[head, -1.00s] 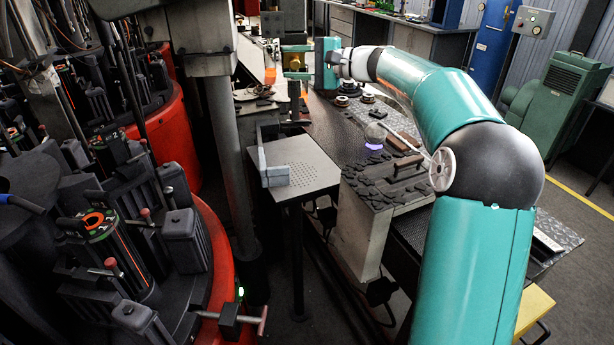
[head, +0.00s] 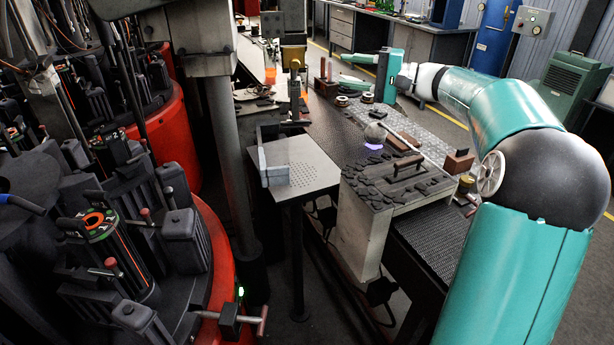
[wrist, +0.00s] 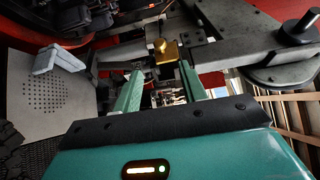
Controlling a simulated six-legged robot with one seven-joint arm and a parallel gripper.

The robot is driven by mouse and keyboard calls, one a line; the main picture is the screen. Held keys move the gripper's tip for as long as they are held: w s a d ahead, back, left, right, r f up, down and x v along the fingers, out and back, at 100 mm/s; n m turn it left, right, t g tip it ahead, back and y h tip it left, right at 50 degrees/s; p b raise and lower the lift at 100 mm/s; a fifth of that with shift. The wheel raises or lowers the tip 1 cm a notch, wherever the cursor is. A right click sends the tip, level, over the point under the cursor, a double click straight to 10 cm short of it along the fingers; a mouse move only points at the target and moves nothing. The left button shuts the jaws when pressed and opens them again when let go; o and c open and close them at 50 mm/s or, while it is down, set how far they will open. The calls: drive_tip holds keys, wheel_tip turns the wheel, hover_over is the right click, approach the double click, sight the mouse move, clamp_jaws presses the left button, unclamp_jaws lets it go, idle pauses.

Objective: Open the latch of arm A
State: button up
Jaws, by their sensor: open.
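A brass-coloured latch fitting (wrist: 164,50) sits on a grey metal frame ahead of my gripper in the wrist view. In the head view a yellowish fitting (head: 293,56), which looks like the same part, hangs at the upper middle, left of my gripper (head: 346,68). My gripper is open and empty, its fingers pointing left towards that fitting with a clear gap between. In the wrist view the two green fingers (wrist: 160,80) are spread, with the brass fitting beyond their tips. No letter marking the arm is readable.
A perforated metal table (head: 310,172) with a light grey bracket (head: 276,176) stands below. A dark workbench (head: 345,125) holds brown blocks and round parts. Red round bases with dark moulds (head: 185,240) fill the left. A grey column (head: 232,150) stands beside them.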

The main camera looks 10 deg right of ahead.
drive_tip(key=s+a+f+n+g+h, duration=0.1)
drive_tip(key=s+a+f+g+h, duration=0.1)
drive_tip(key=s+a, duration=0.25)
drive_tip(key=s+a+f+g+h, duration=0.2)
drive_tip(key=s+a+f, duration=0.1)
drive_tip(key=a, duration=0.3)
drive_tip(key=s+a+f+n+h, duration=0.1)
drive_tip(key=s+a+f+h, duration=0.1)
drive_tip(key=s, duration=0.4)
drive_tip(key=s+a+f+n+g+h, duration=0.1)
drive_tip(key=s+a+f+h, duration=0.1)
drive_tip(key=s, duration=0.5)
drive_tip(key=shift+a+f+h, duration=0.4)
drive_tip(key=shift+f+h, duration=0.3)
drive_tip(key=shift+f, duration=0.45)
drive_tip(key=shift+o, duration=0.2)
